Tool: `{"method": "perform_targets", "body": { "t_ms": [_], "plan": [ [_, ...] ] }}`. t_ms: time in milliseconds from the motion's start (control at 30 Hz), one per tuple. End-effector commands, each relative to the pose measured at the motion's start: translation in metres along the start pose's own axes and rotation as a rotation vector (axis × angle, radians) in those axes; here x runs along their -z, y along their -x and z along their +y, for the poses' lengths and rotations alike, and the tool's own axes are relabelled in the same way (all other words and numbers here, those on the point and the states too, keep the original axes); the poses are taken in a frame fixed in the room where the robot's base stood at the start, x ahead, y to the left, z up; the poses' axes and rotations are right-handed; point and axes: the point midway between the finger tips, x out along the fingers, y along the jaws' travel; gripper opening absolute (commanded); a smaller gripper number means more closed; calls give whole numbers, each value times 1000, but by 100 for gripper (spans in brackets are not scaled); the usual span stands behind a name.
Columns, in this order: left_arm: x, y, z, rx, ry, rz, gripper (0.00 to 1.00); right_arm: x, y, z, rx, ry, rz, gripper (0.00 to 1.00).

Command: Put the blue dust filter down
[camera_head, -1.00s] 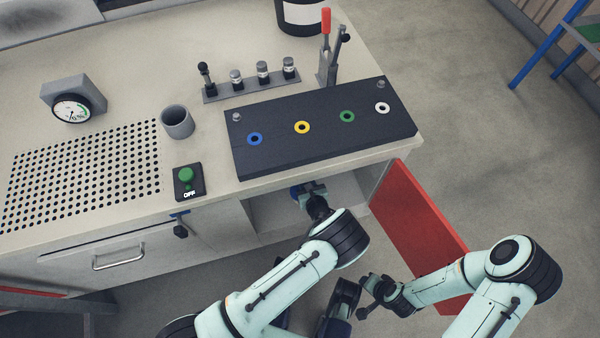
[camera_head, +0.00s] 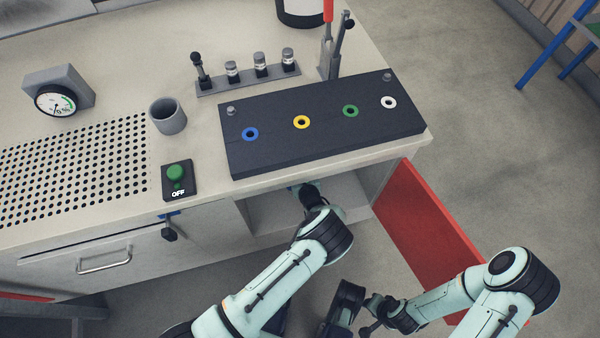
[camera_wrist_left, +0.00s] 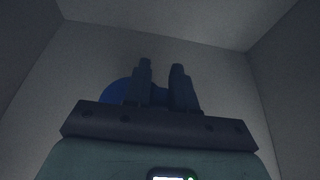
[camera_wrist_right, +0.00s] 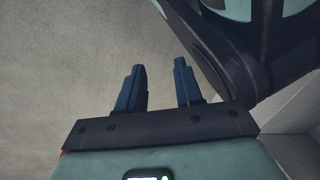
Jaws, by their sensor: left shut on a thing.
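The blue dust filter (camera_wrist_left: 119,91) shows in the left wrist view as a dark blue rounded shape behind the fingers, partly hidden by them. My left gripper (camera_wrist_left: 160,82) is shut on it inside the open cabinet compartment (camera_head: 262,215), under the bench top. In the head view the bench edge and my wrist hide most of this gripper and the filter. I cannot tell whether the filter touches the compartment floor. My right gripper (camera_wrist_right: 160,85) is open and empty, low in front of the bench; in the head view it is near the red door (camera_head: 425,235).
The red door stands open to the right of the compartment. Above it on the bench is a dark panel (camera_head: 320,152) with coloured rings. An OFF button box (camera_head: 178,190), a grey cup (camera_head: 168,117) and a gauge (camera_head: 60,95) stand to the left. Compartment walls surround my left gripper.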

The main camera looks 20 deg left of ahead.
Motion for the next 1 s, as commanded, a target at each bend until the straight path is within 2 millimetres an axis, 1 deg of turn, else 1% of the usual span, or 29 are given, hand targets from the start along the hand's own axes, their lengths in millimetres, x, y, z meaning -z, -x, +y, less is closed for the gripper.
{"method": "perform_targets", "body": {
  "t_ms": [200, 367, 400, 467, 500, 733, 867, 1000],
  "plan": [
    [-1, 0, 0, 1, 1, -1, 0, -1, 1, 0, 0, 0, -2, 35],
    [2, -1, 0, 0, 1, 0, 0, -3, -2, 2, -3, -2, -10, 35],
    [3, -1, 0, 0, 1, 1, 28, -4, -2, 2, -5, -2, -14, 35],
    [2, -1, 0, 0, 1, 1, 48, -4, -2, 2, -4, -2, -13, 35],
    [2, -1, 0, 0, 1, 1, 51, -4, -2, 2, -4, -2, -13, 35],
    [2, -1, 0, 0, 1, 1, 51, -3, -1, 2, -4, -2, -11, 35],
    [-2, 2, 0, 1, 1, 1, 51, 0, 2, -1, 1, 1, 2, 35],
    [-3, 23, -1, 2, 0, 2, 51, 13, 15, -13, 23, 15, 49, 35]
  ]
}}
